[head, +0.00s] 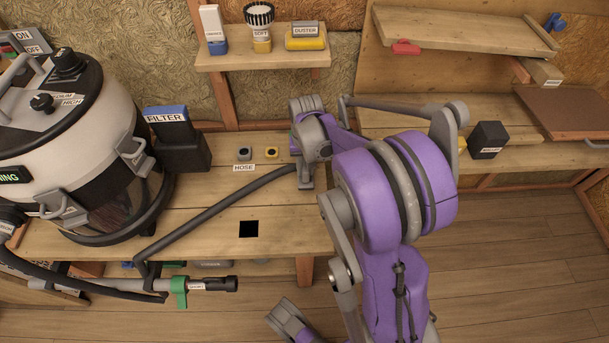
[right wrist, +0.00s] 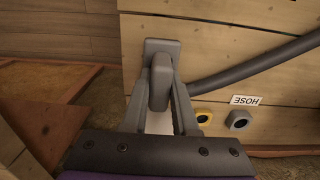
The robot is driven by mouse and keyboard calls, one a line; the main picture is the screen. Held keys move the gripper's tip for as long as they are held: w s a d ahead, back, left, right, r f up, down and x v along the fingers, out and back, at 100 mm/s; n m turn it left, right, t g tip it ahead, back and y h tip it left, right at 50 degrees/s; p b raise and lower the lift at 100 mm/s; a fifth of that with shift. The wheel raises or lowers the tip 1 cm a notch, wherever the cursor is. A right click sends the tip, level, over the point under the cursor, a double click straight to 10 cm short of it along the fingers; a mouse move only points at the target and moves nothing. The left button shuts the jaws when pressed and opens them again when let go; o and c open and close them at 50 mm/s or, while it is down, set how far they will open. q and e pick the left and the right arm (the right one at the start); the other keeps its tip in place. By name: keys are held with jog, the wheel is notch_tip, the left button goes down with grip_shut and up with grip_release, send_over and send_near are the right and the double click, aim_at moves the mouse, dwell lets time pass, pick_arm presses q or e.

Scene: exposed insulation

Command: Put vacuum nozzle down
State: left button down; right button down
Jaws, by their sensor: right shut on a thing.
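The vacuum nozzle is the grey end piece (right wrist: 160,82) between the fingers of my right gripper in the right wrist view. Its long dark grey tube (head: 222,208) slants across the bench in the head view, down left toward the vacuum (head: 75,135). My right gripper (head: 305,180) is shut on the nozzle over the right part of the wooden bench (head: 190,222), and hides most of it in the head view. I cannot tell whether the nozzle touches the bench. A grey part of mine (head: 290,322) at the bottom edge may be my left gripper; its fingers are not clear.
A grey socket (head: 244,153) and a yellow socket (head: 271,153) sit behind the HOSE label (head: 244,168). A black square (head: 249,229) lies on the bench. The filter box (head: 178,150) stands beside the vacuum. A shelf (head: 262,61) above holds brush attachments. Bare bench lies around the black square.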

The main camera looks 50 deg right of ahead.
aim_at(305, 175)
jog(key=shift+f+b, duration=0.4)
jog(key=shift+f, duration=1.15)
jog(key=shift+f, duration=0.2)
jog(key=c, duration=0.7)
grip_release()
jog(key=shift+r, duration=0.1)
